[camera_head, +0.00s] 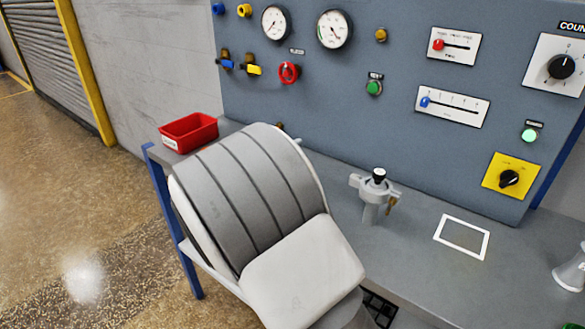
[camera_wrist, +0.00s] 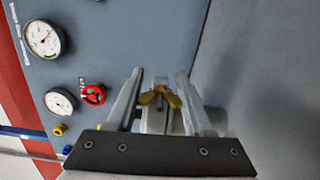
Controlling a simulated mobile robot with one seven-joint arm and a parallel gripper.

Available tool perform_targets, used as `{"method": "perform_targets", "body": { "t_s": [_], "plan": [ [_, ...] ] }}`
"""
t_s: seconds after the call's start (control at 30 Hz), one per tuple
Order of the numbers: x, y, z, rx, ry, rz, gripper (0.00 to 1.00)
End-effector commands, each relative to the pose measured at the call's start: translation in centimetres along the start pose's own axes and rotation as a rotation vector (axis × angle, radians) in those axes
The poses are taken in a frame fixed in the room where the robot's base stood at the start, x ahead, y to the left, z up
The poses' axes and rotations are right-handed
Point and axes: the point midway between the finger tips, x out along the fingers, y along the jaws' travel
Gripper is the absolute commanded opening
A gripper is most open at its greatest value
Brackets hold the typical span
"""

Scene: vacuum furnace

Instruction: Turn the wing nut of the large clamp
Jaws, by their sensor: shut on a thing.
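In the wrist view, a brass wing nut (camera_wrist: 159,97) sits between the two fingers of my gripper (camera_wrist: 160,76). A grey clamp body (camera_wrist: 154,121) shows behind and around it, partly hidden by the fingers and the wing nut. My gripper is shut on the wing nut, with a finger on each side of it. In the head view my arm covers the gripper and the clamp it holds. Another grey fitting (camera_head: 370,210) with a black top and a small brass part (camera_head: 393,205) stands upright on the bench to the right of my arm.
A grey control panel (camera_head: 340,110) with gauges, a red valve (camera_head: 289,72) and switches rises behind the bench. A red bin (camera_head: 188,131) stands at the bench's left end. A white square outline (camera_head: 461,237) marks clear bench top. A pale fitting (camera_head: 570,272) stands at the right edge.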

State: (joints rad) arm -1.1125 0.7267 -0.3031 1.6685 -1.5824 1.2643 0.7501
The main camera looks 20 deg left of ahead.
Motion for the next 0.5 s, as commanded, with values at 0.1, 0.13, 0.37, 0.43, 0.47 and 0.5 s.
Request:
{"method": "perform_targets", "body": {
  "t_s": [0.1,0.13,0.37,0.43,0.47,0.5],
  "plan": [
    [-0.01,-0.36,-0.04,0.051,0.001,-0.003,0.0],
    [-0.01,-0.3,-0.04,0.06,0.001,-0.004,0.0],
    [-0.02,0.0,-0.02,0.081,0.001,-0.005,0.0],
    [-0.02,0.03,-0.03,0.081,0.001,-0.005,0.0],
    [-0.02,0.03,-0.03,0.081,0.001,-0.005,0.0],
    [-0.02,0.04,-0.03,0.081,0.001,-0.004,0.0]
  ]
}}
